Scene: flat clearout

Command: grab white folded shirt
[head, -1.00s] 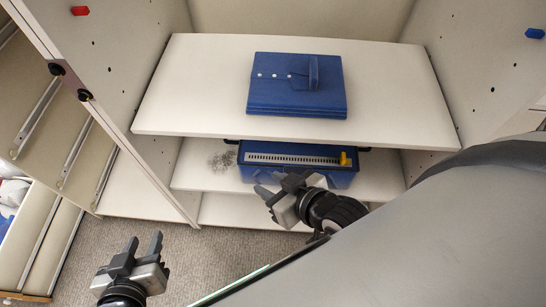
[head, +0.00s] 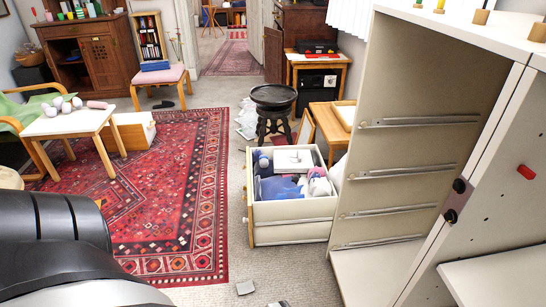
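A flat white piece (head: 294,160), which looks like the white folded shirt, lies at the back of the pulled-out white drawer (head: 292,231). A small dark mark shows on its top. Blue cloth (head: 280,188) and other pale and dark clothes lie in front of and beside it. Two grey fingertips of what looks like my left gripper (head: 261,296) show at the bottom edge, apart from each other with nothing seen between them. They are well short of the drawer, and the rest of that gripper is cut off. My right gripper is out of view.
A tall white cabinet (head: 399,155) with bare drawer rails stands right of the drawer. A black round stool (head: 273,97) stands behind it. A red rug (head: 160,195) lies left; a white-topped table (head: 70,118) stands beyond. Carpet before the drawer is clear.

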